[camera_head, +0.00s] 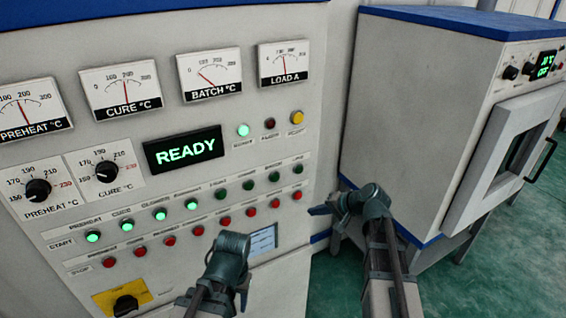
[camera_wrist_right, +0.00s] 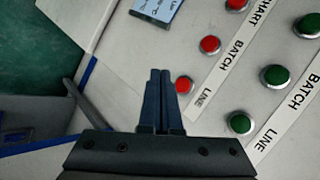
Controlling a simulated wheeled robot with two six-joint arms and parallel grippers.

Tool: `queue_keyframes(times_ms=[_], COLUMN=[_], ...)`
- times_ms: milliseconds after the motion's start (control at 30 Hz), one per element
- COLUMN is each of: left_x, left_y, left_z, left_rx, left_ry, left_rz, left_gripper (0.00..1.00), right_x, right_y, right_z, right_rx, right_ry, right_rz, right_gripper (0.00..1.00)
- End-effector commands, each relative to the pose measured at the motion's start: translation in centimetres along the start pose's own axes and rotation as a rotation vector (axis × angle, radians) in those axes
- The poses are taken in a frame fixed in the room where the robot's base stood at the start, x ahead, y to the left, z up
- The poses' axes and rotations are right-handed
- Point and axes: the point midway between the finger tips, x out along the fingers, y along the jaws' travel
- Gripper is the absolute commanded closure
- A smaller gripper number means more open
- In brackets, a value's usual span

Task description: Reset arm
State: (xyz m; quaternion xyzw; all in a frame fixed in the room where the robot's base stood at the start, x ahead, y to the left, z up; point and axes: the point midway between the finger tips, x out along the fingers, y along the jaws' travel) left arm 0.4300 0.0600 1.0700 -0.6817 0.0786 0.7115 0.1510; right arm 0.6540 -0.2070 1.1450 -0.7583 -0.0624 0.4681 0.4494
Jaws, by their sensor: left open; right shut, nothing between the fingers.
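My left gripper (camera_head: 228,250) is in front of the lower part of the control panel (camera_head: 235,110), below the row of red stop buttons. It is open and empty, with its fingers largely hidden behind its own wrist. My right gripper (camera_head: 318,209) is at the panel's lower right edge, just below the rightmost red button (camera_head: 297,195). In the right wrist view its two fingers (camera_wrist_right: 160,78) are shut together with nothing between them. They point toward the panel face beside the red LINE button (camera_wrist_right: 184,84). Whether they touch the panel cannot be told.
The panel has dials, a green READY display (camera_head: 184,149), start buttons partly lit green, and a yellow-plated knob (camera_head: 125,305) at lower left. A white oven (camera_head: 420,110) with a handled door stands at right. Green floor (camera_head: 510,270) is clear at lower right.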

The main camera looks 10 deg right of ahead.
Motion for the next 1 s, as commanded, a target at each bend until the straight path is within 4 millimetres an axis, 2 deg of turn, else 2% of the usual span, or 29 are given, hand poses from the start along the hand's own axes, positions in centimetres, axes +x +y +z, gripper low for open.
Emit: queue_keyframes(times_ms=[67, 167, 267, 300, 400, 500, 600, 700, 800, 1000], left_x=[0.2, 0.8, 2.1, 2.6, 3.9, 5.0, 5.9, 6.5, 6.8, 6.9], left_y=[0.0, 0.1, 0.2, 0.2, 0.4, 0.5, 0.5, 0.6, 0.6, 0.6], left_z=[0.0, -0.1, -0.1, -0.1, -0.2, -0.3, -0.3, -0.4, -0.4, -0.4], left_rx=[0.000, 0.000, 0.001, 0.002, 0.003, 0.003, 0.004, 0.005, 0.005, 0.005], left_ry=[0.000, 0.000, 0.000, 0.000, 0.000, 0.000, 0.000, 0.000, 0.000, 0.000], left_rz=[0.000, 0.000, 0.000, 0.000, -0.001, -0.001, -0.001, -0.001, -0.001, -0.001], left_gripper=[0.50, 0.50, 0.50, 0.50, 0.50, 0.50, 0.50, 0.50, 0.50, 0.50], right_x=[0.3, 1.8, 4.2, 5.1, 6.3, 6.6, 6.2, 5.5, 5.0, 4.5], right_y=[0.0, 0.3, 1.2, 1.8, 3.7, 5.6, 7.3, 8.4, 9.0, 9.3], right_z=[0.6, 3.4, 8.9, 11.5, 17.5, 22.1, 25.3, 27.2, 28.2, 28.6], right_rx=[-0.010, -0.069, -0.196, -0.261, -0.428, -0.581, -0.708, -0.803, -0.862, -0.899], right_ry=[-0.010, -0.062, -0.166, -0.216, -0.333, -0.429, -0.497, -0.540, -0.563, -0.575], right_rz=[0.008, 0.055, 0.160, 0.214, 0.357, 0.493, 0.613, 0.705, 0.766, 0.808], right_gripper=[1.00, 1.00, 1.00, 1.00, 1.00, 1.00, 1.00, 1.00, 1.00, 1.00])
